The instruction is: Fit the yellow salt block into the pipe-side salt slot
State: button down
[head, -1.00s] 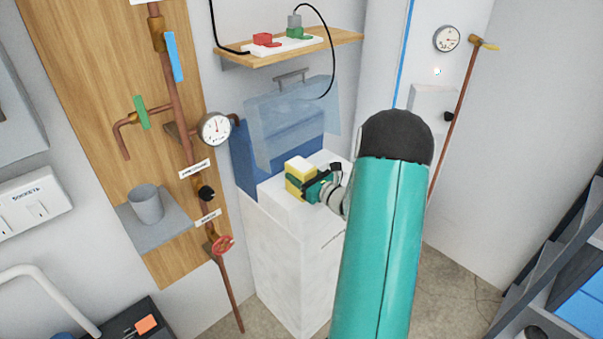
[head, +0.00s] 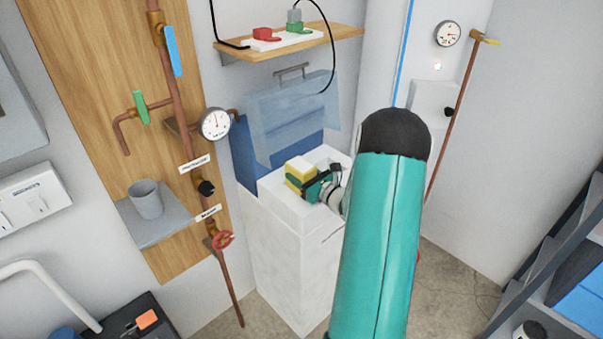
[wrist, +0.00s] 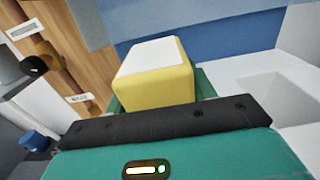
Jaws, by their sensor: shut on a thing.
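The yellow salt block (head: 300,170), with a white top face, is held in my gripper (head: 306,182) over the white cabinet with an open top (head: 285,250). In the wrist view the block (wrist: 155,82) sits between the green jaws (wrist: 203,84), which are shut on it. The block looks upright. Its lower part is hidden by the gripper. A recess (wrist: 290,95) in the white top shows to the right of the block in the wrist view. I cannot tell whether the block's underside touches the cabinet or which slot lies beneath it.
A translucent blue lid (head: 290,115) stands raised behind the cabinet. Copper pipes (head: 180,100) with a gauge (head: 214,124) run on the wooden panel to the left. A shelf with plugs (head: 290,46) is above. A grey ledge holds a cup (head: 146,200).

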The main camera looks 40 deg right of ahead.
jog(key=shift+c, duration=2.2)
grip_release()
jog(key=shift+f, duration=0.25)
notch_tip(320, 180, up, 13)
jog(key=shift+r, duration=0.15)
